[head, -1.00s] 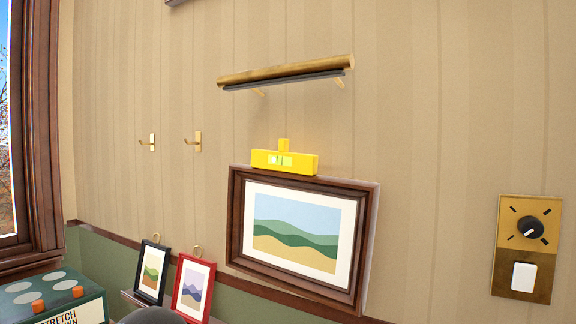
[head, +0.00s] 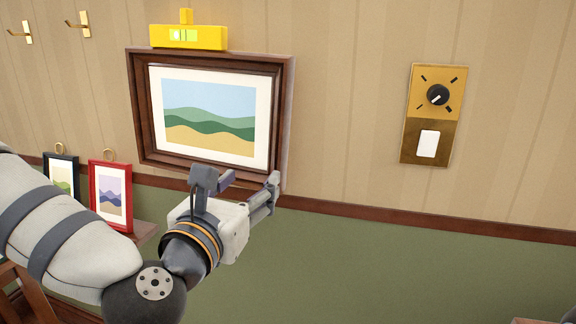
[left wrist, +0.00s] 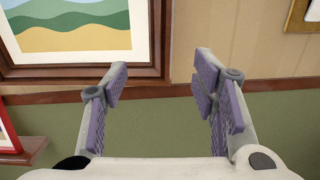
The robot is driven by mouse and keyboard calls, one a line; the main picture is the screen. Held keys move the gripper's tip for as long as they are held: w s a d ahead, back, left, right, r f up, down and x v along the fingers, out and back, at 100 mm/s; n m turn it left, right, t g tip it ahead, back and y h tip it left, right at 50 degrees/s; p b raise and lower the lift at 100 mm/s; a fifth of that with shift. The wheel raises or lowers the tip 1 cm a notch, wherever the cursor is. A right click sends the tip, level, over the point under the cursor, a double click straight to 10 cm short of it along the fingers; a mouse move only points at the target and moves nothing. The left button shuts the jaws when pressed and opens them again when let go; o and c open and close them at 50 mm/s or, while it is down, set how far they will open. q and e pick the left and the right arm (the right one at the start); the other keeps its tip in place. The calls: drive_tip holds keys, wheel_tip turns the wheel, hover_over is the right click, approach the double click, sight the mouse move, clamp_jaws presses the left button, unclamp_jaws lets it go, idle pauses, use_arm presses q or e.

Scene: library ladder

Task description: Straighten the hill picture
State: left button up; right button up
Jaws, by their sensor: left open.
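The hill picture (head: 208,117), green and sand-coloured hills in a dark brown frame, hangs on the striped wall. A yellow level (head: 188,37) with a green vial sits on its top edge; I cannot read the bubble. My left gripper (head: 247,182) is open and empty at the frame's lower right corner, covering part of the bottom edge. In the left wrist view, the frame's lower right corner (left wrist: 160,70) shows between the spread fingers, beyond them; I cannot tell whether they touch it. My right gripper is not in view.
A brass plate (head: 408,140) with a dial and white switch is to the right. Small black-framed (head: 62,178) and red-framed (head: 110,195) pictures stand on a ledge at lower left. Brass hooks (head: 78,24) are at upper left. A brown rail (head: 400,217) runs below the picture.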

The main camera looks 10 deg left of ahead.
sight(273, 161)
use_arm(q)
drive_tip(key=w, duration=0.4)
drive_tip(key=w+b, duration=0.1)
drive_tip(key=w, duration=0.6)
drive_tip(key=shift+w+d+f, duration=0.2)
drive_tip(key=shift+w+f, duration=0.1)
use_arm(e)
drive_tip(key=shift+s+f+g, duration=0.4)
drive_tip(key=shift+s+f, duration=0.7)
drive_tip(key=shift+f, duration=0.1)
use_arm(q)
clamp_jaws()
